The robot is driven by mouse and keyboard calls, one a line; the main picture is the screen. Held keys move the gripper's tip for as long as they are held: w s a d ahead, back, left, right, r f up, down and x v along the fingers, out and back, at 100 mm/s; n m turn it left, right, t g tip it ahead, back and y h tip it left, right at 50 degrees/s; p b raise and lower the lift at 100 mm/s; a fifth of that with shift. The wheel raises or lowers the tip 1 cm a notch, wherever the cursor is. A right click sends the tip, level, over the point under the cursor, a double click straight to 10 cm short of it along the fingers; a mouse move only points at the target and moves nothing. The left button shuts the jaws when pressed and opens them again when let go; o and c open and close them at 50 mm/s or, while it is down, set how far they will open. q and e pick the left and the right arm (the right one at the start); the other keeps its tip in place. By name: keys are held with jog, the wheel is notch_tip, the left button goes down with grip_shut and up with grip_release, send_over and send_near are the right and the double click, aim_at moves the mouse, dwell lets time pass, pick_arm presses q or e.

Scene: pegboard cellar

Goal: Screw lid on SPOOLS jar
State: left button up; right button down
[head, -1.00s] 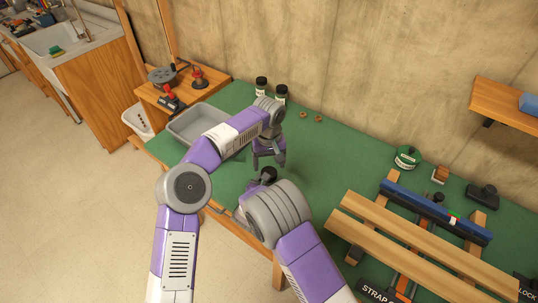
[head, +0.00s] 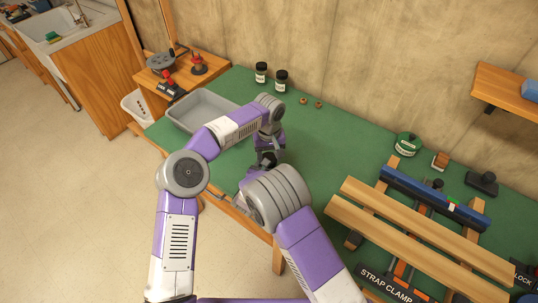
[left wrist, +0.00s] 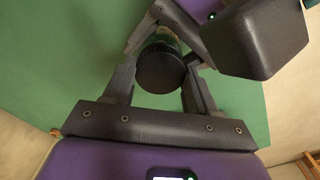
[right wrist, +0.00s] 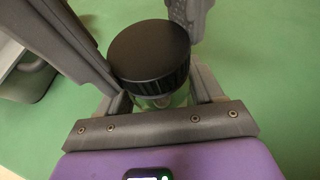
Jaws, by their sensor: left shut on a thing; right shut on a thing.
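A jar with a ribbed black lid is between my grippers. In the right wrist view, my right gripper (right wrist: 160,98) is shut on the clear body of the jar (right wrist: 158,102), just under the black lid (right wrist: 150,50). The lid sits on top of the jar and looks level with it. In the left wrist view, my left gripper (left wrist: 162,65) is shut around the lid (left wrist: 161,70). In the head view my left gripper (head: 268,148) points down at the jar, and my right arm hides most of the right gripper. I cannot read the jar's label.
Two black-lidded jars (head: 281,81) stand at the back of the green bench (head: 325,150), beside two small brown rings (head: 304,101). A grey tray (head: 203,108) is at the left. Wooden bars with a blue clamp (head: 434,200) fill the right.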

pick_arm(q)
jog(key=shift+c, duration=0.4)
jog(key=m, duration=0.9)
jog(key=shift+m, duration=0.4)
jog(key=m, duration=0.3)
jog(key=shift+m, duration=0.4)
jog(key=o, duration=1.2)
jog(key=shift+c, duration=0.2)
jog(key=shift+r, duration=2.25)
jog(key=shift+c, duration=0.4)
